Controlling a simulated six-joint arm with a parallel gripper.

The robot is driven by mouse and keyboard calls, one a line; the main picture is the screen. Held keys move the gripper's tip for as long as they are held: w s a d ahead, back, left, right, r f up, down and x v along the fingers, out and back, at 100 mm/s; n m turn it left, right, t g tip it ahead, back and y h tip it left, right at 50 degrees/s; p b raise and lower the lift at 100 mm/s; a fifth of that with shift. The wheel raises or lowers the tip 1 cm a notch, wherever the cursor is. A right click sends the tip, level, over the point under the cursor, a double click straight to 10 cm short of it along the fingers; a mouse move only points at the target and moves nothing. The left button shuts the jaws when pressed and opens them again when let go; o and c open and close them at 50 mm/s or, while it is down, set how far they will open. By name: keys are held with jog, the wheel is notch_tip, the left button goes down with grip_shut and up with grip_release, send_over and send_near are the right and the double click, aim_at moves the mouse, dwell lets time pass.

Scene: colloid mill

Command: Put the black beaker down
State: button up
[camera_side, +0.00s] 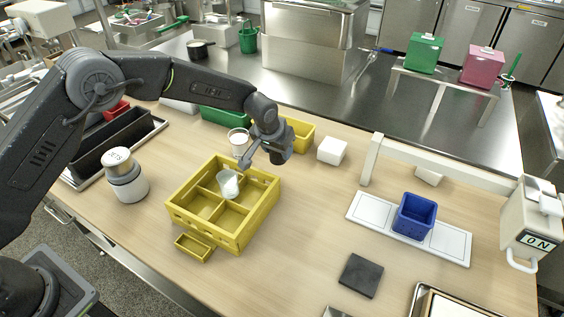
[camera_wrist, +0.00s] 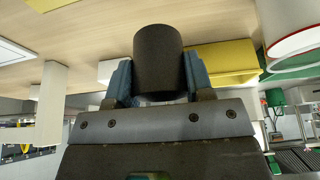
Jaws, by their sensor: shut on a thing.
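My gripper (camera_wrist: 158,68) is shut on the black beaker (camera_wrist: 158,55), a plain dark cylinder between the two blue-grey fingers in the wrist view. In the side view my gripper (camera_side: 262,150) is above the table, behind and to the right of the yellow divided crate (camera_side: 258,225). There the beaker is hard to tell apart from the dark wrist. Whether its base touches anything cannot be seen. The wooden table (camera_side: 300,240) lies below.
A clear cup (camera_side: 238,143) stands close to the left of my gripper. A yellow bin (camera_side: 299,135) and a white block (camera_side: 332,150) are behind and to its right. A blue bin (camera_side: 414,215) sits on a white plate (camera_side: 362,211). The table's middle front is mostly clear.

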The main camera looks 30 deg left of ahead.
aim_at(282, 162)
jog(key=shift+w+d+f, duration=0.15)
jog(key=shift+d+f, duration=0.25)
jog(key=shift+d, duration=0.2)
jog(key=shift+f, duration=1.95)
jog(key=shift+f, duration=0.1)
jog(key=o, duration=0.9)
